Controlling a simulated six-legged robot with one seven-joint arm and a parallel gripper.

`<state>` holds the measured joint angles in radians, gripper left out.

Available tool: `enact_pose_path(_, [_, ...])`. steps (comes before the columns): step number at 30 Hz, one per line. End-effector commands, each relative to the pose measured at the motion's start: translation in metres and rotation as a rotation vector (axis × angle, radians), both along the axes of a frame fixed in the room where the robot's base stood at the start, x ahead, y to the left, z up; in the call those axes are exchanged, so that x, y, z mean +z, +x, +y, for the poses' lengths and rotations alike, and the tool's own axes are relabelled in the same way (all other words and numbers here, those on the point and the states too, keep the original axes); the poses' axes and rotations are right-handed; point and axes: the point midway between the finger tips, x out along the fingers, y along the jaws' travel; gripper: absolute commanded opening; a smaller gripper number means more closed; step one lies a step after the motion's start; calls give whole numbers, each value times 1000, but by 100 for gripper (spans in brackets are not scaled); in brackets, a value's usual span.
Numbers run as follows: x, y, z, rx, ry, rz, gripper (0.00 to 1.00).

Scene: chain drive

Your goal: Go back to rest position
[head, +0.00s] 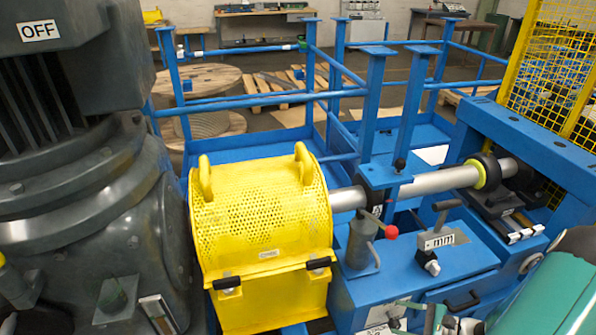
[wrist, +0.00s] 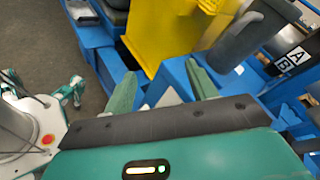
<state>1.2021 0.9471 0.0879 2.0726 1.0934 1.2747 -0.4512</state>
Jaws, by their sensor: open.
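My gripper (wrist: 163,82) shows in the wrist view with its two green fingers spread apart and nothing between them. The fingers point toward a blue machine frame and a yellow guard (wrist: 175,30). In the head view a teal part of my arm fills the lower right corner, in front of the blue machine. The yellow perforated guard (head: 262,215) with two lifting loops and black handles sits closed-looking over the shaft (head: 440,182). A red-knobbed lever (head: 390,232) stands just right of it.
A dark motor housing (head: 95,200) marked OFF stands at left. Blue rails (head: 250,97) and a yellow mesh panel (head: 560,70) rise behind. A black-handled clamp (head: 440,240) sits right of the lever. Wooden reels and pallets lie on the floor beyond. Grey floor (wrist: 45,40) is open at left in the wrist view.

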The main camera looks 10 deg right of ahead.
Motion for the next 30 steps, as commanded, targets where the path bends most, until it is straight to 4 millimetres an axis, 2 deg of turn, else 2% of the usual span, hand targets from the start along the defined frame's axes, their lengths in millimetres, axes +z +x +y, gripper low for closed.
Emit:
enact_pose_path(1, [17, 7, 8, 71, -50, 4, 57])
enact_pose_path(3, [36, 13, 20, 161, -115, 16, 57])
enact_pose_path(14, [128, 26, 85, 577, -482, 34, 57])
enact_pose_path(22, [191, 20, 132, 820, -796, -5, 57])
enact_pose_path(30, [250, 4, 174, 991, -1127, -105, 57])
